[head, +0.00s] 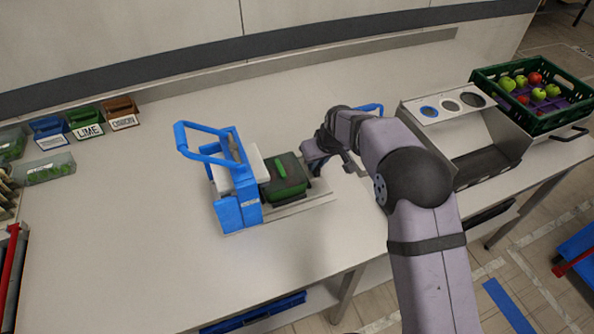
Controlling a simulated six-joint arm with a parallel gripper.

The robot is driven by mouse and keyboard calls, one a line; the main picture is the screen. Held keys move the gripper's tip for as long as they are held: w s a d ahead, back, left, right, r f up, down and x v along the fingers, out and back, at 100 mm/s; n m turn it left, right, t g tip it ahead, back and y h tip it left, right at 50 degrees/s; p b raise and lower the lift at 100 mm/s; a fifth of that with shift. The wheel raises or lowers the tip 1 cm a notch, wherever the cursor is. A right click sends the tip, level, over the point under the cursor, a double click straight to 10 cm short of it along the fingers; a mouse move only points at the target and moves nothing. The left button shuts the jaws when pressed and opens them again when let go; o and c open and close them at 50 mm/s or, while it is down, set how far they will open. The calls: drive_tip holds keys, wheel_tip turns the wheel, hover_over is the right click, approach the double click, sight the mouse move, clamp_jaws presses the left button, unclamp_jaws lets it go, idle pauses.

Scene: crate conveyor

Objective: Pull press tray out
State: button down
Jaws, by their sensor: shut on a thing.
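The blue press (238,195) stands on the table, with a blue lever handle raised at its upper left. The press tray (303,199) is a pale, flat slide reaching out of the press's right side. My gripper (314,163) is at the tray's right end, low over the table. It is shut on the tray, though my wrist mostly hides the fingertips and the place of contact.
A grey stand with round openings (450,104) and a green crate of apples (536,90) are at the right. Labelled bins (88,131) line the back left. A blue handle (368,108) shows behind my arm.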

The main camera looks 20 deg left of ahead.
drive_tip(key=w+d, duration=0.4)
drive_tip(key=shift+w+b, duration=0.1)
drive_tip(key=shift+b, duration=0.25)
drive_tip(key=shift+w+d+r, duration=0.1)
drive_tip(key=shift+w+d, duration=0.05)
drive_tip(key=shift+d, duration=0.05)
drive_tip(key=c, duration=1.7)
unclamp_jaws()
drive_tip(key=shift+d, duration=0.1)
drive_tip(key=shift+r, duration=0.1)
drive_tip(key=shift+b+v, duration=1.3)
drive_tip(key=shift+v, duration=2.25)
